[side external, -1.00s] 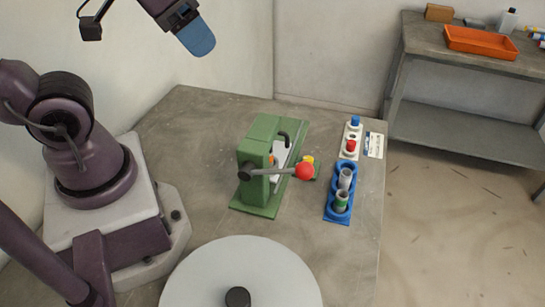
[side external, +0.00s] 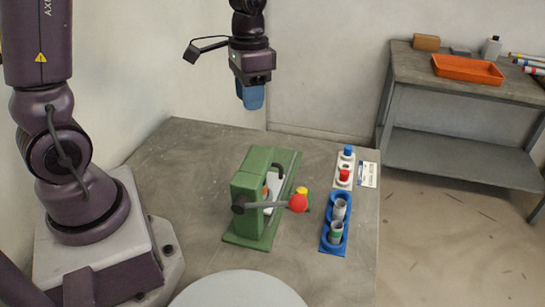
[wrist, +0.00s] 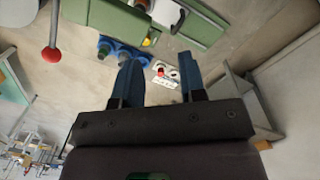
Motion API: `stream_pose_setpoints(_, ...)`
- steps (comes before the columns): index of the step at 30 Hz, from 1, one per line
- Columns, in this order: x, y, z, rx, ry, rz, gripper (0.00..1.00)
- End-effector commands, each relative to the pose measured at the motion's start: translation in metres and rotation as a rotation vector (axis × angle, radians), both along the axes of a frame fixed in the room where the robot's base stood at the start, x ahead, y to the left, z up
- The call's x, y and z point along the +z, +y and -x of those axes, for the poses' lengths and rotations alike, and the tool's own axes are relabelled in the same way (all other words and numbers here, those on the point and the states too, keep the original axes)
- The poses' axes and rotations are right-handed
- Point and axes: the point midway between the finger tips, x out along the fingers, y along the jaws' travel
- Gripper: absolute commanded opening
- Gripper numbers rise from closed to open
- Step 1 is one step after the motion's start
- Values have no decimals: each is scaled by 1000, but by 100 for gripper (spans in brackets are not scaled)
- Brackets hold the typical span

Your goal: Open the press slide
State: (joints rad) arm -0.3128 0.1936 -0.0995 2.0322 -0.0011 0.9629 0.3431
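In the wrist view the green press (wrist: 115,18) is at the top, with the red ball (wrist: 51,54) at left. My gripper (side external: 252,104) hangs above and behind the press, fingers down, touching nothing. In the wrist view its two blue fingers (wrist: 160,72) are apart with nothing held between them. Which part is the slide, I cannot tell for sure.
A yellow knob (side external: 302,190) sits beside the press. A round pale disc (side external: 238,290) is in front. An orange tray (side external: 467,70) lies on a side bench.

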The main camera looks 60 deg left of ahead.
Motion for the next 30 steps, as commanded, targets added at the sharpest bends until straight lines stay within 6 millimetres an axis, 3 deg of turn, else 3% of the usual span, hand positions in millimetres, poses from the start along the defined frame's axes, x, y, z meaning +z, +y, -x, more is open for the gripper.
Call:
stream_pose_setpoints(3,-35,16,-26,-118,68,58,38)
stream_pose_setpoints(7,-64,28,-49,-274,94,120,38)
stream_pose_setpoints(9,-74,33,-62,-379,88,149,38)
stream_pose_setpoints(12,-68,35,-77,-516,53,155,38)
stream_pose_setpoints(20,-69,34,-77,-663,42,167,38)
stream_pose_setpoints(23,-80,32,-75,-664,43,167,38)
stream_pose_setpoints(30,-128,26,-68,-662,45,169,38)
